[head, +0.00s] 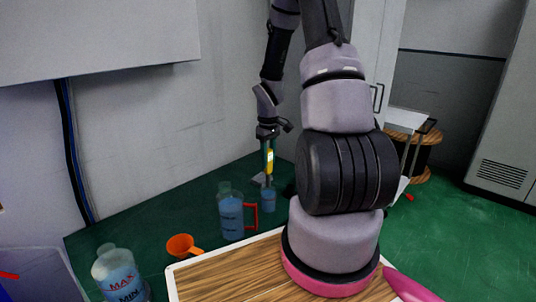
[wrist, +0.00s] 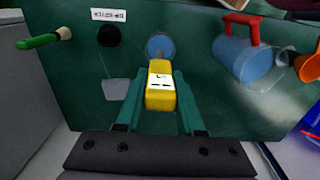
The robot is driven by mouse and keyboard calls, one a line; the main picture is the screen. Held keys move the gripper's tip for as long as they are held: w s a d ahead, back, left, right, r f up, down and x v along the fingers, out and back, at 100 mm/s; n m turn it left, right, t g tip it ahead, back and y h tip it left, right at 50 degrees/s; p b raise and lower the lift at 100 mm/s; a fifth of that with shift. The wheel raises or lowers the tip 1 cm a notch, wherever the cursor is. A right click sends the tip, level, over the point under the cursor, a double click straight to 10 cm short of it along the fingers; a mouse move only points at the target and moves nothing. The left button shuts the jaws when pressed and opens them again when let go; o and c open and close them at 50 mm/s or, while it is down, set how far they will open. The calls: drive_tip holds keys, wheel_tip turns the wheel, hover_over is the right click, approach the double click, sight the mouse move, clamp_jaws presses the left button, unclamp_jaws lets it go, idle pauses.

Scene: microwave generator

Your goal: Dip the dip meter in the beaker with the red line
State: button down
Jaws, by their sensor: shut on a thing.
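My gripper (head: 268,146) is shut on the yellow dip meter (head: 270,162), which hangs upright with its probe down. The dip meter also shows between the green fingers in the wrist view (wrist: 160,94). A small beaker of blue liquid (head: 268,201) stands directly below it; in the wrist view its round mouth (wrist: 159,44) lies just beyond the dip meter. I cannot tell whether the probe tip is inside it. A larger jug of blue liquid with a red handle (head: 231,217) stands to its left. I cannot make out a red line on either.
A container marked MAX and MIN (head: 121,278) stands at the front left. An orange funnel (head: 182,246) lies near the wooden board (head: 230,277). The wrist view shows a label with a black round spot (wrist: 108,36) and a green-handled tool (wrist: 42,40). The wall is close behind.

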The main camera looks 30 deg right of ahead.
sight(268, 173)
drive_tip(key=shift+f, duration=3.25)
drive_tip(key=shift+r, duration=0.1)
